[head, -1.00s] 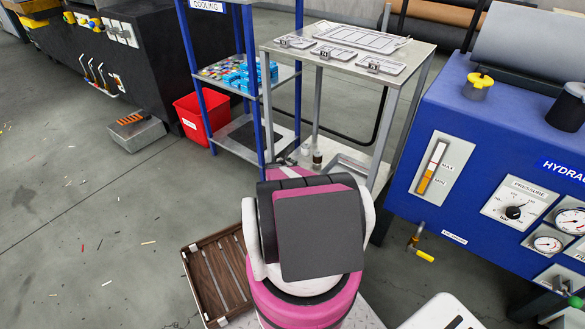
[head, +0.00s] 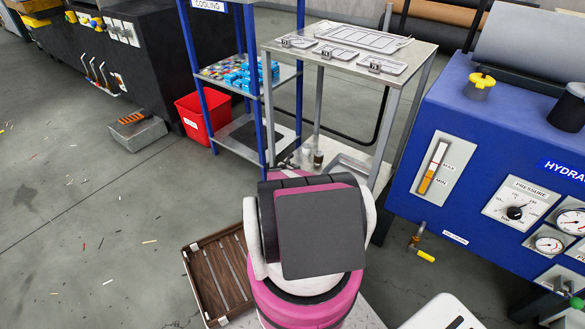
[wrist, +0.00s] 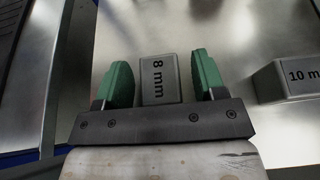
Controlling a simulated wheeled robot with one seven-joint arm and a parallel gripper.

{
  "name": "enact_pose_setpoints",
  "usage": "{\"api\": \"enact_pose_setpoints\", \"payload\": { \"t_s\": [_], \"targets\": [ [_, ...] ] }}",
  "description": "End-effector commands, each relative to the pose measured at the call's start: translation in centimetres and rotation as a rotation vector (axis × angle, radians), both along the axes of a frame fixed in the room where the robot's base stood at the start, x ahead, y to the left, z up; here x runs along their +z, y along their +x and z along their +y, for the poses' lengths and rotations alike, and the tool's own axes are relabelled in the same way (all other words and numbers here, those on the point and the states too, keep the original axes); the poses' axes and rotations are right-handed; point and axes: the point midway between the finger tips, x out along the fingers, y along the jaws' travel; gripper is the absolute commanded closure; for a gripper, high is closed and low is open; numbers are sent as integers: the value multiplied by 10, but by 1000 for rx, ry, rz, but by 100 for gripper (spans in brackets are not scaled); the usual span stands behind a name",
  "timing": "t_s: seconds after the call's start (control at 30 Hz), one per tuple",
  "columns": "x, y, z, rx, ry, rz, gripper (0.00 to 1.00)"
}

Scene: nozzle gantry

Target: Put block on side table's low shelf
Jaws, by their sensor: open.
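A grey block marked "8 mm" (wrist: 160,80) stands on a shiny metal surface in the wrist view. My gripper (wrist: 161,70) is open, with one green finger on each side of this block. A narrow gap shows between the block and each finger. In the head view, the grey side table (head: 410,58) stands behind my arm. Its low shelf (head: 333,150) shows partly, with small items on it. My arm hides most of my gripper and the block in that view.
A second grey block, marked "10 m..." and cut off by the frame (wrist: 288,80), stands to the right. The table's top holds several flat trays (head: 355,40). A blue rack (head: 262,95) stands at left, and a blue hydraulic unit (head: 440,150) at right.

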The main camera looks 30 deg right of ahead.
Motion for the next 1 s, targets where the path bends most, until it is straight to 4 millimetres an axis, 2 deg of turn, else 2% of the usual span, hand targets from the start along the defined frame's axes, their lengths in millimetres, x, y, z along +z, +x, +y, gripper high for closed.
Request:
{"api": "enact_pose_setpoints", "payload": {
  "t_s": [0.1,0.23,0.5,0.7,0.9,1.0],
  "targets": [
    [4,-1,1,0,0,0,36],
    [10,-7,15,1,1,0,36],
    [32,-27,62,2,1,1,36],
    [43,-38,89,1,0,1,36],
    [49,-42,102,6,-1,2,36],
    [61,-36,111,67,-12,29,36]
  ]
}}
